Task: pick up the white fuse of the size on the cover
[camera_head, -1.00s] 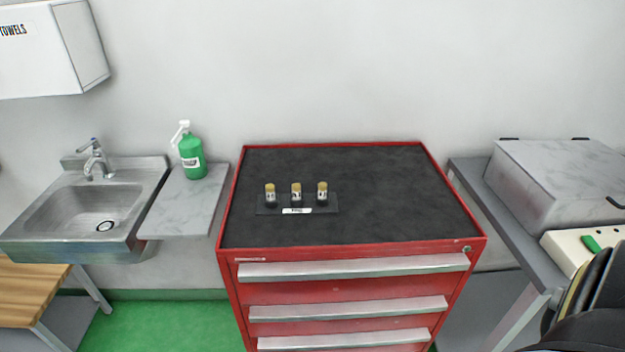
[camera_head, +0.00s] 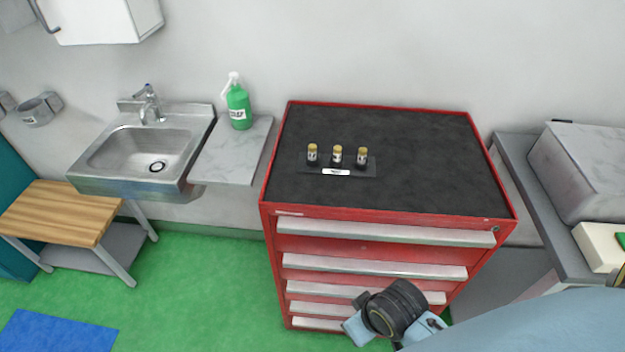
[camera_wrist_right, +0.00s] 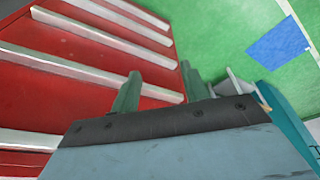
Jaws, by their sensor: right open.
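Three small upright fuses stand in a row on a dark holder (camera_head: 310,168) on the red cabinet's black top: a left one (camera_head: 312,154), a middle one (camera_head: 337,155) and a right one (camera_head: 362,157). Each has a gold cap and a pale body with dark marks too small to read. A white label (camera_head: 336,172) is on the holder's front. No cover can be made out. My right gripper (camera_wrist_right: 160,88) is open and empty in the wrist view, in front of the cabinet's drawers, below and well apart from the fuses. My left gripper is not in view.
The red drawer cabinet (camera_head: 385,256) has protruding pale handles close to my right arm. A sink (camera_head: 120,180), a shelf with a green bottle (camera_head: 239,108) and a wooden bench (camera_head: 62,212) are left. A grey side table (camera_head: 520,165) is right. Most of the cabinet top is clear.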

